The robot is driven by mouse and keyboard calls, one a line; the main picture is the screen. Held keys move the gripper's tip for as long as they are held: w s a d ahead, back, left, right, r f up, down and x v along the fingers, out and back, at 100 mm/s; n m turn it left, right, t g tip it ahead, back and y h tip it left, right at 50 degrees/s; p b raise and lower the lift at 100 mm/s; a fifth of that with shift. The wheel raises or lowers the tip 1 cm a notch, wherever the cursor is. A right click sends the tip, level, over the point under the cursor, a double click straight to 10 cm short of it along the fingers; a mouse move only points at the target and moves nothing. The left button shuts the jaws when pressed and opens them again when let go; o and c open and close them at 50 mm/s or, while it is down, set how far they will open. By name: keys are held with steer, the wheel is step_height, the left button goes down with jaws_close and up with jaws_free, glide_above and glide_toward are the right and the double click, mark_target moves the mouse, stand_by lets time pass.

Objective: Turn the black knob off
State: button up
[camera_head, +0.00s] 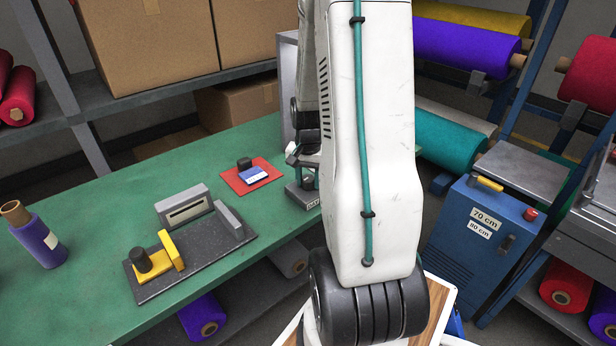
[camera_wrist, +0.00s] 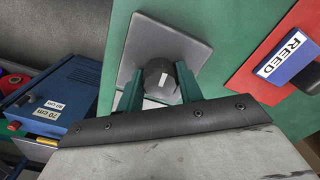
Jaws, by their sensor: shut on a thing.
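The black knob (camera_wrist: 155,88) is a short round knob with a white mark on its face, set on a square grey plate (camera_wrist: 148,42) in the wrist view. My gripper (camera_wrist: 160,72) has its two green fingers on either side of the knob, shut on it. In the head view my gripper (camera_head: 303,160) is above a small grey box (camera_head: 302,196) on the green table, partly covered by my arm. The knob itself cannot be made out there.
A red plate (camera_head: 236,182) with a black piece and blue REED label (camera_wrist: 286,54) lies beside the box. A dark board (camera_head: 205,262) with yellow and grey parts and a purple roll (camera_head: 38,240) stand left. A blue cabinet (camera_head: 470,255) stands right.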

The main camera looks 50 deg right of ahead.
steer(key=shift+n, duration=0.6)
steer(key=n, duration=0.7)
steer(key=shift+f, duration=0.1)
steer(key=shift+n, duration=0.4)
steer(key=n, duration=0.2)
steer(key=shift+s+a+n, duration=0.1)
steer(key=shift+n, duration=0.3)
steer(key=n, duration=0.4)
steer(key=shift+f, duration=0.1)
